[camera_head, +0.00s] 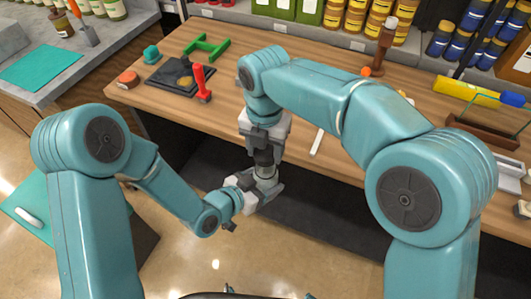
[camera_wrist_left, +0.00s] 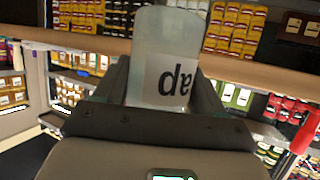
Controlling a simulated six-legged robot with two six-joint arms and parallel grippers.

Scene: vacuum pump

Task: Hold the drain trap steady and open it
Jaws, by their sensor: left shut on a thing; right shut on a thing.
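The drain trap (camera_head: 267,172) is in the middle of the head view, in front of the table's front edge, largely covered by both grippers. My left gripper (camera_head: 262,189) is shut on its lower part from the left. In the left wrist view, the trap's pale translucent body (camera_wrist_left: 165,40) with a white label, showing part of a word upside down, sits between the dark fingers of that gripper (camera_wrist_left: 162,95). My right gripper (camera_head: 264,155) comes down from above and is shut on the trap's upper part; its exact contact is hard to see.
The wooden table (camera_head: 240,60) lies behind the grippers. On it are a dark tray (camera_head: 177,78), a red-handled tool (camera_head: 201,84), a green bracket (camera_head: 206,47) and a brown upright tool (camera_head: 383,47). Shelves of jars stand behind. Open floor (camera_head: 310,245) shows in front.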

